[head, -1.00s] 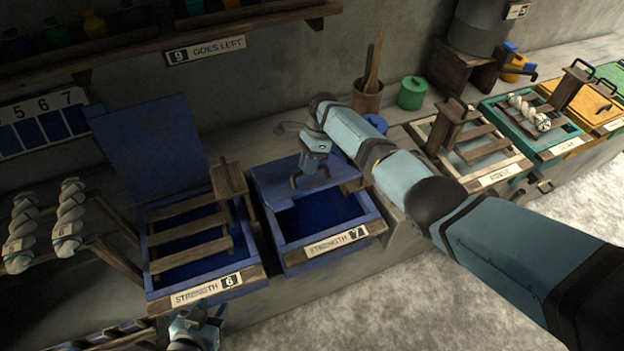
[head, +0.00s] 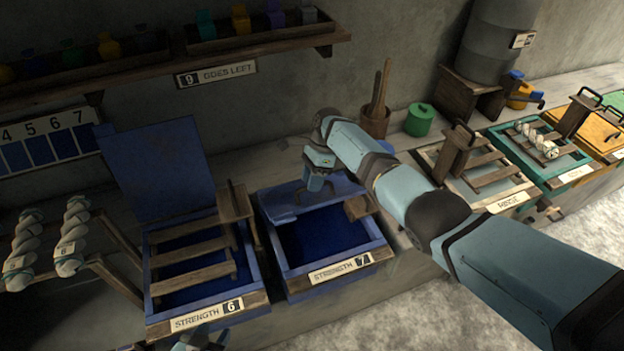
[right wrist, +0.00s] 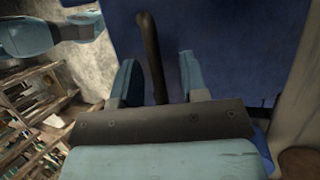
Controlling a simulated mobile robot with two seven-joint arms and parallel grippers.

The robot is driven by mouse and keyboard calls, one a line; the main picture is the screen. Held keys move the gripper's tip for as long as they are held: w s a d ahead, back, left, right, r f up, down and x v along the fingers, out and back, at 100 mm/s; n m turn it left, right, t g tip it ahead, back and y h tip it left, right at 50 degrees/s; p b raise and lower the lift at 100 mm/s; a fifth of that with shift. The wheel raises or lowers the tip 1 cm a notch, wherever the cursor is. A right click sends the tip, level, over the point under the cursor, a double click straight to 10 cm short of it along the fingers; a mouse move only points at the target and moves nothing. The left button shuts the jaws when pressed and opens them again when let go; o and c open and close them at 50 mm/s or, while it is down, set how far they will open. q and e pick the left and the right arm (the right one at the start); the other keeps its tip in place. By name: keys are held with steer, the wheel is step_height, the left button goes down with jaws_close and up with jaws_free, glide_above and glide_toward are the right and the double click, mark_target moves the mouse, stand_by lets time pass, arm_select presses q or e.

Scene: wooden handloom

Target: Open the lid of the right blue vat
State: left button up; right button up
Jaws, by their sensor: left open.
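The right blue vat (head: 335,267), marked STRENGTH 7, stands with its lid (head: 285,204) raised at the back, so the dark blue inside shows. My right gripper (head: 318,186) is at the lid, reached by the arm from the right. In the right wrist view, the lid (right wrist: 225,50) fills much of the picture. Its dark handle (right wrist: 151,55) lies between my two spread fingers, with a gap visible on the right side. My left gripper (head: 203,341) is open at the bottom edge, mostly cut off, in front of the left blue vat.
The left blue vat (head: 205,320), marked STRENGTH 6, has its lid (head: 160,170) upright and a wooden rack (head: 190,252) over it. A rinse vat (head: 505,200) stands to the right. A shelf (head: 270,47) hangs above. A green pot (head: 419,119) stands behind.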

steer(key=shift+d+r, duration=0.1)
steer(key=shift+r, duration=0.15)
steer(key=b+v, duration=0.1)
steer(key=v, duration=1.2)
steer(key=shift+w+b, duration=0.15)
steer(key=shift+b, duration=0.15)
steer(key=shift+r, duration=0.1)
